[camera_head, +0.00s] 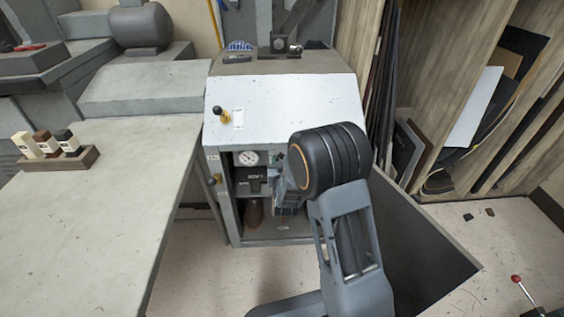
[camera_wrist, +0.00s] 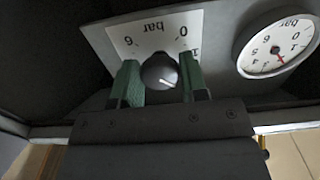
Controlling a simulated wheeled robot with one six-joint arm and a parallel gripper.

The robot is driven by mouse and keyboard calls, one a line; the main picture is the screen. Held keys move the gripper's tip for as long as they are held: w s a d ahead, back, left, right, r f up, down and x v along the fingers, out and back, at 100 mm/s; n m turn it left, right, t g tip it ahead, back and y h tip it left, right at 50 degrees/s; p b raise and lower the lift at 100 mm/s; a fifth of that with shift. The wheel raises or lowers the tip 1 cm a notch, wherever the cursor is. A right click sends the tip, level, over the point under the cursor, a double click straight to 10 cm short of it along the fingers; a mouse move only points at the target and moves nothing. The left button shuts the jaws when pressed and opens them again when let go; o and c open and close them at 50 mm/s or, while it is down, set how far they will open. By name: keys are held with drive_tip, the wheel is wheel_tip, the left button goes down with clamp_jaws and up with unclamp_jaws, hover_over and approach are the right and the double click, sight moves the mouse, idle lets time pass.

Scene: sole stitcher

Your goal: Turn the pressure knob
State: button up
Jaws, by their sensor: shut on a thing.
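The pressure knob (camera_wrist: 160,72) is a dark round knob with a white pointer line, in front of a white scale plate (camera_wrist: 133,37) marked "bar". In the wrist view the green-padded fingers of my gripper (camera_wrist: 160,82) stand on either side of the knob and are shut on it. The pointer line slants toward the lower right of that view. In the head view my arm hides the knob, and my gripper (camera_head: 288,196) reaches into the machine's open front.
A round pressure gauge (camera_wrist: 277,47) with a red needle sits beside the knob; it also shows in the head view (camera_head: 246,158). The machine cabinet (camera_head: 285,100) surrounds the opening. A grey table (camera_head: 120,170) stands at left, and leaning sheets (camera_head: 475,105) fill the rack at right.

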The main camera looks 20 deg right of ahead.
drive_tip(key=o, duration=0.9)
drive_tip(key=shift+s+a+p, duration=0.45)
drive_tip(key=shift+s+p, duration=1.3)
drive_tip(key=shift+s, duration=0.5)
drive_tip(key=shift+s+a+p, duration=0.45)
drive_tip(key=shift+s+p, duration=1.25)
drive_tip(key=shift+s, duration=0.55)
drive_tip(key=shift+s+a+p, duration=0.45)
drive_tip(key=shift+s+p, duration=1.3)
drive_tip(key=shift+s, duration=0.5)
